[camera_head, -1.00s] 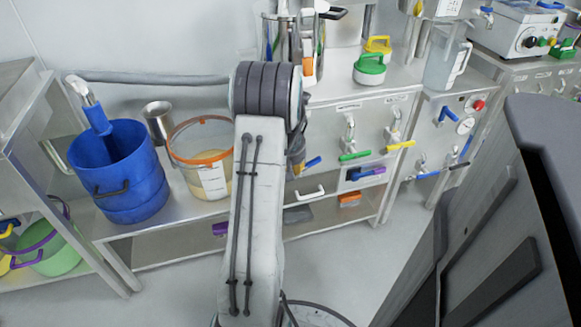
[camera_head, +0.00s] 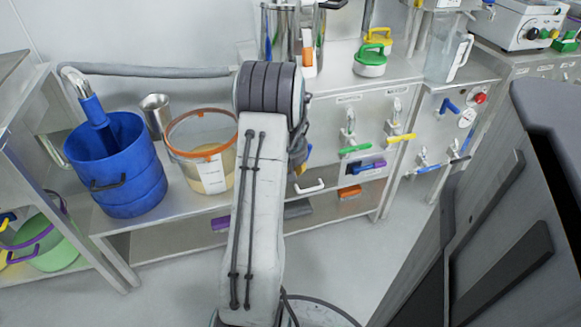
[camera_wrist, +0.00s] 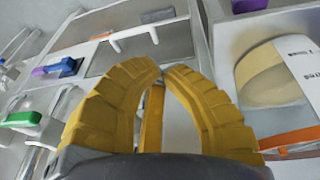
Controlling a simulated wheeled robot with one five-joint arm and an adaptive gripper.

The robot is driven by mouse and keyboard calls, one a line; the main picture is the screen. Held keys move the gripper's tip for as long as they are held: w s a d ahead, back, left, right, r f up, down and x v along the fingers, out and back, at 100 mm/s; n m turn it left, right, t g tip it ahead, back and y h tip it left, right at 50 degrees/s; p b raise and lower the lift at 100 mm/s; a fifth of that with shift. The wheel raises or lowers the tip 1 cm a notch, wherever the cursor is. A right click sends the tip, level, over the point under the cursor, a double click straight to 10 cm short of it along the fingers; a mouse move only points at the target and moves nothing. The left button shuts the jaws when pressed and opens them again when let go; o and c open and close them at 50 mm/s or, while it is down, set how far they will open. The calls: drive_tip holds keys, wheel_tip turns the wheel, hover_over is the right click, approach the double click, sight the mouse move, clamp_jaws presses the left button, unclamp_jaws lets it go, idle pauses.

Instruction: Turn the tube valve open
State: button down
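Several lever valves show on the steel cabinet front in the head view: one with a green lever (camera_head: 355,149), one with a yellow lever (camera_head: 400,138) and one with a blue lever (camera_head: 428,168). I cannot tell which is the tube valve. The green lever also shows at the left of the wrist view (camera_wrist: 22,118). My gripper (camera_wrist: 161,70) has ribbed yellow fingers curved together, tips almost meeting; a narrow yellow strip, perhaps another finger, shows between them. I see nothing held. In the head view my arm hides most of the gripper, and only a bit of yellow shows.
A clear bucket with an orange rim (camera_head: 201,119) and a blue bucket (camera_head: 118,171) stand on the left bench. The orange-rimmed bucket is close at the right of the wrist view (camera_wrist: 275,76). A white drawer handle (camera_head: 310,187) juts out near my arm. Open floor lies below.

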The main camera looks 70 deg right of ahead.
drive_tip(key=shift+s+d+f, duration=0.2)
drive_tip(key=shift+s+f, duration=0.1)
drive_tip(key=shift+f, duration=0.05)
idle(0.6)
drive_tip(key=shift+w+a, duration=0.1)
